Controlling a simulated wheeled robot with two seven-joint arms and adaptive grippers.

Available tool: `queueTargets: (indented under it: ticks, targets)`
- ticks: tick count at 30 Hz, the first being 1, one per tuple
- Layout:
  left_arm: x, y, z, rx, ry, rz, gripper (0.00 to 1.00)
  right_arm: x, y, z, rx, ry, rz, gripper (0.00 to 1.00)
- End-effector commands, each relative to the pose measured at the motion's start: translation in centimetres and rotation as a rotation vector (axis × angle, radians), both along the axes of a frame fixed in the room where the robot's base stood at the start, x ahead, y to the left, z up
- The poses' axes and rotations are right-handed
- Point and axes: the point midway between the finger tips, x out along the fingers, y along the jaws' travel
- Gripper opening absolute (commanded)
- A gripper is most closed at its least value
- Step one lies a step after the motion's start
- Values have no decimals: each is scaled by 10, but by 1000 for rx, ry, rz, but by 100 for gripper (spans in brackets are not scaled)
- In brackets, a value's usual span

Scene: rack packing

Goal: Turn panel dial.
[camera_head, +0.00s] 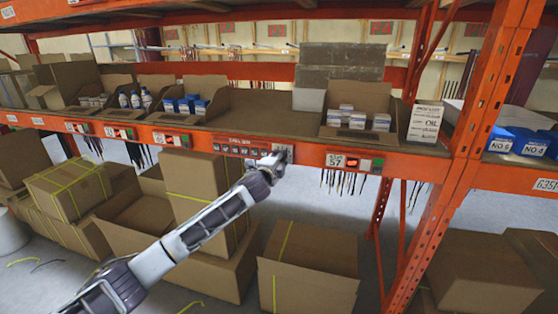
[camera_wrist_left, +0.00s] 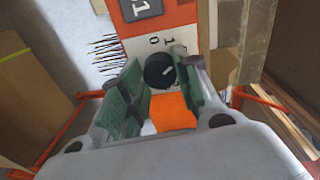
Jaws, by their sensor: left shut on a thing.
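The black round panel dial (camera_wrist_left: 159,71) has a white pointer line and sits on a white plate (camera_wrist_left: 142,45) marked 1 and 0 on the orange panel. My left gripper (camera_wrist_left: 158,84) has its green-padded fingers on either side of the dial and is shut on it. In the head view, my left arm reaches up from the lower left, and the left gripper (camera_head: 273,163) is at the orange shelf beam. There the gripper hides the dial. My right gripper is in neither view.
The orange beam (camera_head: 215,143) carries labels and small panels (camera_head: 353,162). Open bins with small boxes (camera_head: 357,118) stand on the shelf above it. Cardboard boxes (camera_head: 305,270) fill the floor below. An orange upright (camera_head: 470,130) stands to the right.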

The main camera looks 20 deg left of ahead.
Motion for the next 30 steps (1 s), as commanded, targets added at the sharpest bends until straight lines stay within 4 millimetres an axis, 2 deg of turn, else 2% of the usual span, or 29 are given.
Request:
queueTargets:
  ticks: [15, 21, 30]
  targets:
    - [0, -1, -1, 429, 1, 0, 8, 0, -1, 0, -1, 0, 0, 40]
    - [0, -2, -1, 510, 2, -1, 8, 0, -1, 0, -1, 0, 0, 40]
    - [0, -2, -1, 539, 3, -1, 8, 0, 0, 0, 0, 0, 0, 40]
